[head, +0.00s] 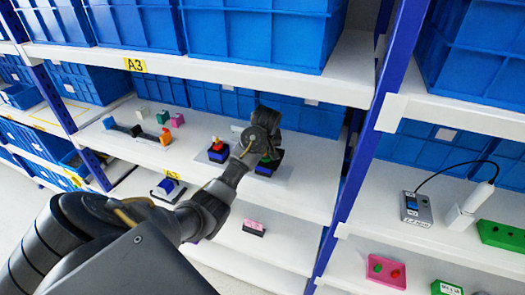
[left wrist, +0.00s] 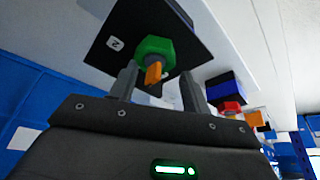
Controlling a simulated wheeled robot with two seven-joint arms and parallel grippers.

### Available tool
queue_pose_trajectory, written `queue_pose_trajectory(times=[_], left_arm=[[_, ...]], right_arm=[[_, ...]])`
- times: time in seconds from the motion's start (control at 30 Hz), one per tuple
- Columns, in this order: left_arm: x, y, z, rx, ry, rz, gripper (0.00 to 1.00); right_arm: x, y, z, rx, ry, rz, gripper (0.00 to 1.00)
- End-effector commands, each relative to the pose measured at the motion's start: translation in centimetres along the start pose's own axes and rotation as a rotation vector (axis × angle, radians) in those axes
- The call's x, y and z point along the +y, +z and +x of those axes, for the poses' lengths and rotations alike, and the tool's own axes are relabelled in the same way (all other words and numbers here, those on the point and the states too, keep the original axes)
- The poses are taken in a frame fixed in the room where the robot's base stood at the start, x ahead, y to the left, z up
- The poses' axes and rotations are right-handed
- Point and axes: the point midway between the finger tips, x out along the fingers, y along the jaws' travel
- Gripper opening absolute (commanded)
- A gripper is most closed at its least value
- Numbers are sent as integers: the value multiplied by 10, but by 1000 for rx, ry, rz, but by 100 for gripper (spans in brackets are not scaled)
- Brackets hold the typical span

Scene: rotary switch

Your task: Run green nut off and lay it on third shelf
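The green nut (left wrist: 155,50) sits on an orange threaded post (left wrist: 153,73) that stands on a black base (left wrist: 101,40) with a "2" label, in the left wrist view. In the head view the nut (head: 269,158) shows as a small green patch below my left gripper (head: 263,142), on the A3 rack's middle shelf. My left gripper (left wrist: 158,78) is open. Its two fingers stand apart, one near each side of the post; I cannot tell whether either touches the nut. The gripper's fingertips are mostly hidden in the head view. My right gripper is not in view.
A second base with a red nut (head: 215,142) stands just left. Coloured blocks (head: 177,120) and a dark bar lie farther left. Blue bins (head: 222,100) line the back. The shelf below (head: 285,250) holds a pink-and-black block (head: 254,226) and has bare room. A blue upright (head: 352,165) stands right.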

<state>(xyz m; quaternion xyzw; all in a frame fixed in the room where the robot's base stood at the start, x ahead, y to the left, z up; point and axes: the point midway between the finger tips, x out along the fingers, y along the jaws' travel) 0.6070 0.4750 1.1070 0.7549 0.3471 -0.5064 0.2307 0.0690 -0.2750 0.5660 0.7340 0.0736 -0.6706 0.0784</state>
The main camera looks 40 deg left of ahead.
Motion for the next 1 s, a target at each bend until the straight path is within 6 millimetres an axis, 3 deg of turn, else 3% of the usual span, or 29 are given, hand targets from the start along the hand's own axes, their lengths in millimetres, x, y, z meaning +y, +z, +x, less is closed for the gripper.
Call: queue_pose_trajectory(times=[0.2, 0.8, 1.0], left_arm=[[2, 0, -1, -2, 27, 51, 47], [17, -2, -1, 2, 376, 886, 47], [21, -2, -1, 10, 406, 977, 47]], right_arm=[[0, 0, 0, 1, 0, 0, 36], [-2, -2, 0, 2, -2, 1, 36], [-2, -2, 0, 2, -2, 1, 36]])
